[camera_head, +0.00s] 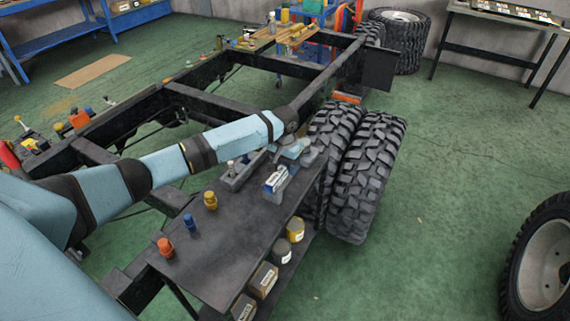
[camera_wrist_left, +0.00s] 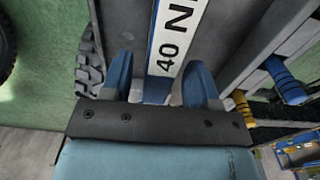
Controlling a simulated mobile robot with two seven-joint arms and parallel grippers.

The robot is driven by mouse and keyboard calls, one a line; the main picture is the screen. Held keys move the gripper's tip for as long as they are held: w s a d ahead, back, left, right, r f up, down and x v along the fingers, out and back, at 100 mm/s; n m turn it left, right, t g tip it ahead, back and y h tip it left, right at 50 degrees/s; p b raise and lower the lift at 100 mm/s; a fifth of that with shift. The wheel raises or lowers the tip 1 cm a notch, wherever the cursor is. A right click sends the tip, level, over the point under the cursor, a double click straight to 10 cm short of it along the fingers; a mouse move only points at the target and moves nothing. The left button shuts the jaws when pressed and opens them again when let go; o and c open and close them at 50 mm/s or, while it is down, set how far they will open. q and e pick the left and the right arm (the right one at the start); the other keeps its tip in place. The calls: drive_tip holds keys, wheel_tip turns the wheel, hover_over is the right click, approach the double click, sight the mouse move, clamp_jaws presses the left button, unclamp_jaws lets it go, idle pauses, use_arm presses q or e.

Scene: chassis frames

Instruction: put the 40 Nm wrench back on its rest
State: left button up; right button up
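The 40 Nm wrench, a bar with a white "40 N" label and a blue edge, shows in the left wrist view (camera_wrist_left: 176,38). In the head view, a blue and white labelled piece (camera_head: 275,182) at the far end of the dark table seems to be it. My left gripper (camera_wrist_left: 160,88) has its two blue fingers apart, one on each side of the wrench, with a visible gap at least on the left. In the head view the left gripper (camera_head: 292,152) is over the table's far end. I cannot make out the rest clearly. My right gripper is not in view.
The dark table (camera_head: 235,235) carries an orange (camera_head: 165,247), a blue (camera_head: 190,222) and a yellow (camera_head: 210,200) piece. Boxes and cans stand on its lower shelf. Large tyres (camera_head: 365,180) stand close beyond it. The chassis frame (camera_head: 200,107) lies behind my arm.

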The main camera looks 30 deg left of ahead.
sight(285, 164)
use_arm(q)
drive_tip(key=shift+r, duration=0.15)
wheel_tip(285, 164, up, 12)
drive_tip(key=p, duration=0.1)
drive_tip(key=shift+m+t+h, duration=0.8)
drive_tip(key=s+d+f, duration=0.1)
drive_tip(key=d+f, duration=0.1)
drive_tip(key=f, duration=0.1)
drive_tip(key=s+d+f, duration=0.2)
drive_tip(key=d+f, duration=0.1)
drive_tip(key=f, duration=0.1)
drive_tip(key=s+d+f, duration=0.1)
drive_tip(key=d+f, duration=0.2)
drive_tip(key=shift+s+f, duration=0.15)
drive_tip(key=shift+f, duration=0.2)
drive_tip(key=s+d+f+m+t+h, duration=0.1)
drive_tip(key=s+d+f+t+h, duration=0.15)
drive_tip(key=s+d+f, duration=0.65)
drive_tip(key=s+d+f+t, duration=0.1)
drive_tip(key=s+t, duration=0.5)
drive_tip(key=s, duration=1.2)
drive_tip(key=shift+s+m+y, duration=0.2)
drive_tip(key=shift+m+y, duration=0.1)
drive_tip(key=shift+y, duration=0.15)
